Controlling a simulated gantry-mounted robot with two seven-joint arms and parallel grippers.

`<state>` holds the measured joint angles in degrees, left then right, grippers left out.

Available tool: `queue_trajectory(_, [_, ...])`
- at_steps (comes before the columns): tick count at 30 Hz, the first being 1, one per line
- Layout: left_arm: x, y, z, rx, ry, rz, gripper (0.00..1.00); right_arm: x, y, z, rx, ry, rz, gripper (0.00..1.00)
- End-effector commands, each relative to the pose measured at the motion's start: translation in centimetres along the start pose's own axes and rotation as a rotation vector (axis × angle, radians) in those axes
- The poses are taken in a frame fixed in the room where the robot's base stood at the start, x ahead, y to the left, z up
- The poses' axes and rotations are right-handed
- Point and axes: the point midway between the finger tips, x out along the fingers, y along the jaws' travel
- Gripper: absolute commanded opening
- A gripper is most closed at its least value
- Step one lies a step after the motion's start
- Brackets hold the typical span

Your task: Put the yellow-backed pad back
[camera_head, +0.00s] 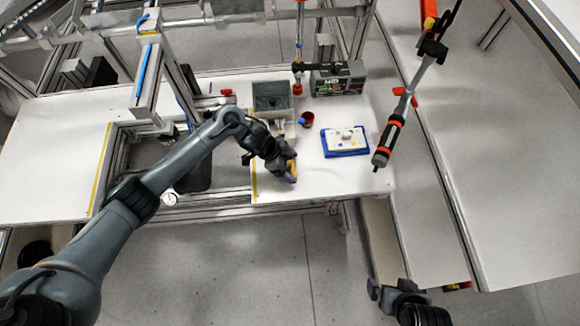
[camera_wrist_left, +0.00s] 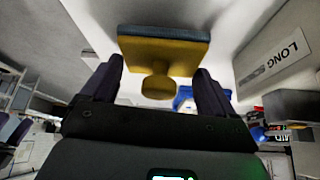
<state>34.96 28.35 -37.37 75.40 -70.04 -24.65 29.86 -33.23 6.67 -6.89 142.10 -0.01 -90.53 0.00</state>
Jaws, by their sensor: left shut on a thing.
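The yellow-backed pad (camera_head: 292,167) is at my left gripper (camera_head: 284,160), over the front part of the white table. In the left wrist view the pad (camera_wrist_left: 165,55) shows a flat yellow back, a blue-grey layer on its far side and a round yellow knob (camera_wrist_left: 158,88). The knob lies between the fingers of my left gripper (camera_wrist_left: 158,88), which is shut on the pad. In the head view the gripper hides part of the pad. My right gripper (camera_head: 390,287) is at the bottom right, away from the table; its opening is unclear.
A blue tray (camera_head: 345,153) with a white block stands right of the left gripper. A red cup (camera_head: 307,119), a grey bin (camera_head: 271,97) and a dark labelled box (camera_head: 338,78) stand behind. A tool with orange bands (camera_head: 388,140) hangs at the right.

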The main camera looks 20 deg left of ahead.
Motion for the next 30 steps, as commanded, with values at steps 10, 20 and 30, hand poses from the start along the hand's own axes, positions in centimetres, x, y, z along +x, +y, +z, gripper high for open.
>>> queue_trajectory(10, [1.4,0.0,0.8,0.000,0.001,0.000,0.63,0.3,0.1,0.1,-0.003,-0.001,0.003,1.00])
queue_trajectory(20, [1.7,0.0,0.9,0.000,0.000,0.000,1.00,0.4,0.1,0.2,-0.006,-0.001,0.005,1.00])
queue_trajectory(30, [1.0,0.0,0.8,0.000,0.000,-0.001,1.00,0.2,0.1,0.1,-0.005,-0.001,0.004,1.00])
